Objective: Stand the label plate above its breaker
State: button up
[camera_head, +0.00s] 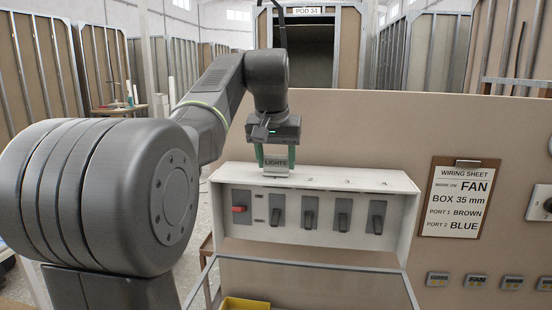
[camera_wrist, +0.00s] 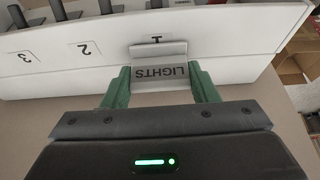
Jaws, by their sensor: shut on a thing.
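My gripper (camera_head: 276,160) is shut on the label plate (camera_head: 275,168), a small grey plate reading LIGHTS. The plate is between the two green fingers, also in the wrist view (camera_wrist: 160,76). It is at the top of the white breaker box (camera_head: 230,176), at the mark 1 (camera_wrist: 156,39), above the leftmost dark-handled breaker (camera_head: 277,212). A pale ledge or holder (camera_wrist: 158,49) shows right by the plate in the wrist view. I cannot tell whether the plate rests in it.
More dark breakers (camera_head: 343,215) and a red switch (camera_head: 239,209) line the box. A wiring sheet (camera_head: 457,198) naming FAN hangs to the right. Several small label plates (camera_head: 475,281) are on the panel at lower right. A yellow bin (camera_head: 243,303) is below the box.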

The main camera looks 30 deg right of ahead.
jog(key=shift+f, duration=0.1)
jog(key=o, duration=1)
jog(key=shift+o, duration=0.2)
jog(key=shift+s+a+r, duration=0.1)
jog(key=shift+r, duration=0.45)
jog(key=v, duration=1.1)
jog(key=shift+p, duration=0.35)
jog(key=shift+a, duration=0.1)
